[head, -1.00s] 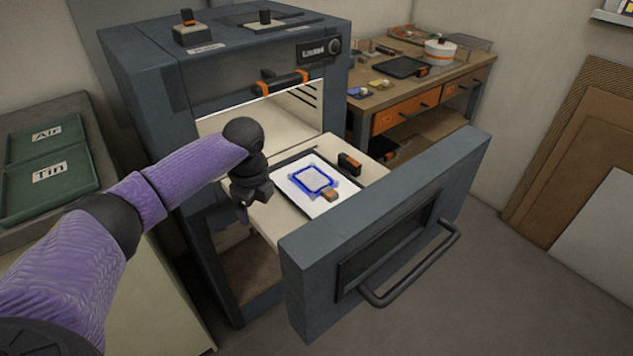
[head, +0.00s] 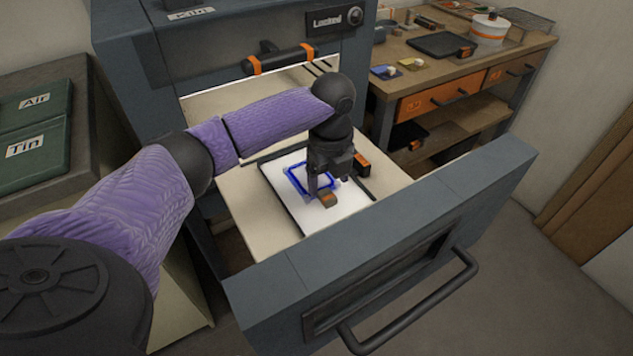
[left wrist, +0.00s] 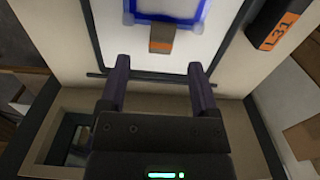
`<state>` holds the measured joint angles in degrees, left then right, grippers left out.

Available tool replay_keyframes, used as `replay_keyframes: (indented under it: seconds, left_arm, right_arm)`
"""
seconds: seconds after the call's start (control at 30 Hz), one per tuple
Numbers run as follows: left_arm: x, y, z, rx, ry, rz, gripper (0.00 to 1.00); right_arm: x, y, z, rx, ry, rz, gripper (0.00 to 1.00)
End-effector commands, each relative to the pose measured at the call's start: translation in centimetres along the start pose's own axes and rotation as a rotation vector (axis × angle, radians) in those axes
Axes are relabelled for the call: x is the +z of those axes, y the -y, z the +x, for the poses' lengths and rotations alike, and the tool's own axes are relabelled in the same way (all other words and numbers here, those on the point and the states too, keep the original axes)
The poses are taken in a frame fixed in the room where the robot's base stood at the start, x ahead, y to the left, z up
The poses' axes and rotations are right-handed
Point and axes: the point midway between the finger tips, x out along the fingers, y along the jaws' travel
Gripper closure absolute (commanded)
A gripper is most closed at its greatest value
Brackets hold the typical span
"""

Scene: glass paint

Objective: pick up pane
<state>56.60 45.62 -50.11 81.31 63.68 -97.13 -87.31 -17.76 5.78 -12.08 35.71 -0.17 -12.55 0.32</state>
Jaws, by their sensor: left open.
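The pane (head: 296,184) is a small pale sheet with a blue painted border, lying on a white board in the pulled-out kiln drawer. In the left wrist view the pane (left wrist: 166,8) shows only in part at the top edge, with a small brown and orange block (left wrist: 162,38) at its near side. My left gripper (head: 328,190) is over the drawer and hides part of the pane in the head view. In the left wrist view its two fingers (left wrist: 158,80) are apart with nothing between them, short of the block. My right gripper is not in view.
The drawer front (head: 400,225) with its bar handle (head: 415,300) stands out towards me. A black and orange block labelled L31 (left wrist: 278,28) lies right of the board. Green trays (head: 35,120) sit at the left. A wooden workbench (head: 440,75) stands at the back right.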

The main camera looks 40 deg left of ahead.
Motion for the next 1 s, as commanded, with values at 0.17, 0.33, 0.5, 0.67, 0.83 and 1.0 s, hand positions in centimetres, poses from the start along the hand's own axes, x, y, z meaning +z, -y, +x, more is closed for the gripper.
replay_keyframes:
  seconds: [0.17, 0.33, 0.5, 0.67, 0.83, 1.0]
  left_arm:
    - [-0.1, 0.0, 3.9, 0.004, 0.0, -0.001, 0.21]
    - [0.0, 0.1, 4.4, -0.002, 0.002, 0.0, 0.21]
    - [0.0, 0.1, 4.3, -0.002, 0.002, 0.0, 0.4]
    - [0.0, 0.1, 4.3, -0.001, 0.002, 0.0, 0.74]
    - [0.0, 0.1, 4.3, -0.001, 0.002, 0.0, 1.0]
    - [0.0, 0.1, 4.3, -0.002, 0.003, 0.0, 1.0]
  right_arm:
    - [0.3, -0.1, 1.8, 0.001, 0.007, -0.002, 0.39]
    - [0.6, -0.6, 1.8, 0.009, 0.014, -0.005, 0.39]
    - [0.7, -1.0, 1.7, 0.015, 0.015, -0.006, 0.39]
    - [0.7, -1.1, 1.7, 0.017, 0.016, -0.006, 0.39]
    - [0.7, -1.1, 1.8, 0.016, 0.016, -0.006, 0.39]
    - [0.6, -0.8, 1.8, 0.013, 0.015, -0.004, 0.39]
